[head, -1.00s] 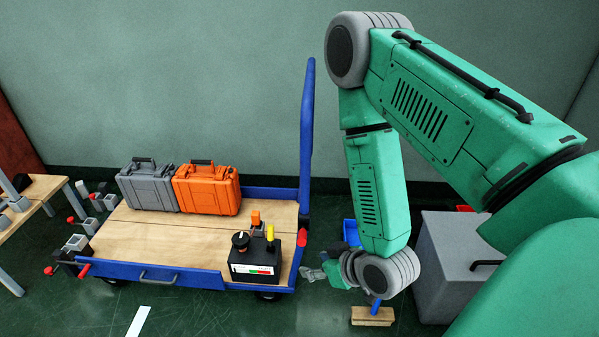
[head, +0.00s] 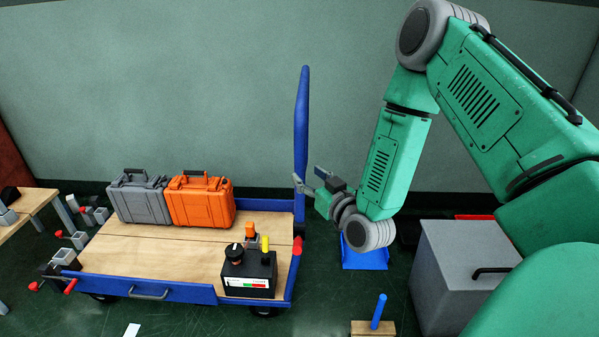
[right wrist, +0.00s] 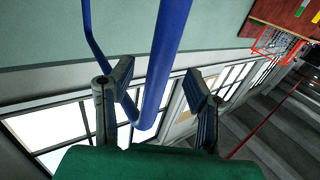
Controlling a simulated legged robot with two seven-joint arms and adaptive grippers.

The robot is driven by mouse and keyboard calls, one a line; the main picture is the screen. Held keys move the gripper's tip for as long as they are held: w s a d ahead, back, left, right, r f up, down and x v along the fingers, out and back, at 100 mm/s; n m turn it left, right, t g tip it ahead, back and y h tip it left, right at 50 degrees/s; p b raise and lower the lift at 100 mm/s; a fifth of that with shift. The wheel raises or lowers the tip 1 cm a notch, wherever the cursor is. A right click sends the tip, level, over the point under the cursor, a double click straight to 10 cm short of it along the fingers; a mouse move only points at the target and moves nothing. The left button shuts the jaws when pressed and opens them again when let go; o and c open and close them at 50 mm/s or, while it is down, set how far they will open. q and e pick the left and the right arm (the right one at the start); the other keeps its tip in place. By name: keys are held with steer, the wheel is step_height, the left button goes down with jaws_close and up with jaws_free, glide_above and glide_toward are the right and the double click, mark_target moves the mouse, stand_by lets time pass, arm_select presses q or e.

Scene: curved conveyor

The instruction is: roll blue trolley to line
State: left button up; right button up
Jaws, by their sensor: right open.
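The blue trolley (head: 170,291) stands on the dark green floor at left, with a wooden deck and an upright blue push handle (head: 301,140) at its right end. My right gripper (head: 308,180) is open beside the lower part of the handle. In the right wrist view the blue handle bar (right wrist: 165,65) runs between the two spread fingers of my right gripper (right wrist: 158,82), with gaps on both sides. A white floor strip (head: 131,330) shows at the bottom edge, partly cut off. My left gripper is out of view.
The trolley carries a grey case (head: 139,200), an orange case (head: 201,203) and a black control box (head: 249,272). A grey bin (head: 455,270) and a blue dustpan-like thing (head: 365,258) stand at right, near a wooden block with a blue stick (head: 374,327). A table (head: 30,203) is at far left.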

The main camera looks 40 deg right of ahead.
mark_target(304, 171)
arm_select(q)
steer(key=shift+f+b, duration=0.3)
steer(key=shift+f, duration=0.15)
arm_select(e)
steer(key=shift+w+d, duration=0.2)
steer(key=shift+w, duration=0.85)
steer(key=shift+w+d, duration=0.15)
steer(key=shift+w, duration=0.9)
jaws_close()
steer(key=shift+d, duration=0.1)
